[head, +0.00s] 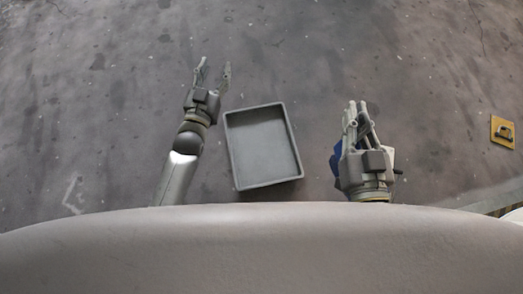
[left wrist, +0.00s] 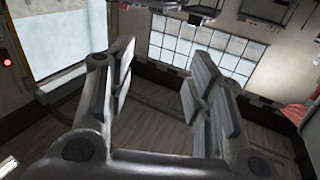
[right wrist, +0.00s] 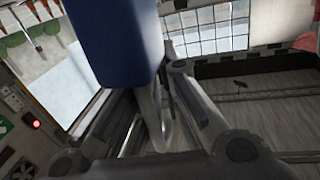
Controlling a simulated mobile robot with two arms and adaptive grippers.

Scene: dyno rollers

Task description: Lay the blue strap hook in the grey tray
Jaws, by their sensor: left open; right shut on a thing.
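The grey tray (head: 264,184) lies in the middle of the head view, between my two grippers, and its inside looks empty. My right gripper (head: 357,112) is right of the tray, shut on the blue strap hook (head: 336,158). In the head view only a blue edge of the hook shows beside the gripper. In the right wrist view the hook's blue body (right wrist: 117,40) is large and close, with a pale metal hook part between the fingers (right wrist: 160,105). My left gripper (head: 213,68) is open and empty, left of and beyond the tray; its spread fingers also show in the left wrist view (left wrist: 158,85).
A yellow plate (head: 503,131) with a dark fitting lies on the floor at the far right. The grey floor around the tray is clear. A broad pale rounded surface (head: 260,250) fills the bottom of the head view.

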